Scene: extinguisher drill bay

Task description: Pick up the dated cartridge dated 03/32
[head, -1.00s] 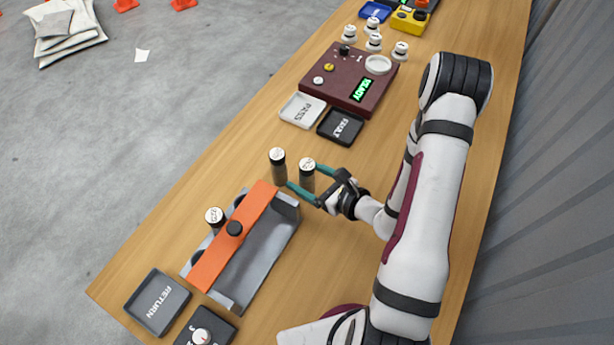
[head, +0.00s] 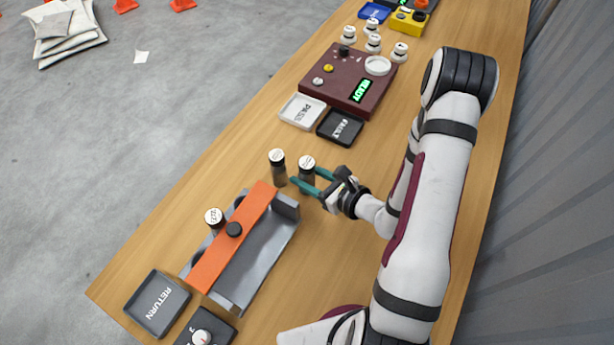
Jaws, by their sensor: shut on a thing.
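Three dark cylindrical cartridges with pale, printed caps show; the dates are too small to read for sure. My gripper (head: 305,177) is shut on the right-hand cartridge (head: 307,164), with a teal finger on either side of its body. This cartridge is upright; I cannot tell whether it touches the table. A second cartridge (head: 278,166) stands upright just to the left, close to the fingertips. A third cartridge (head: 214,218) sits at the left side of the grey rack (head: 262,272) with the orange bar (head: 225,249).
Beyond are the PASS tray (head: 303,111), the FAULT tray (head: 341,127) and a maroon tester (head: 346,85) with a lit green display. Table between rack and trays is mostly clear.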

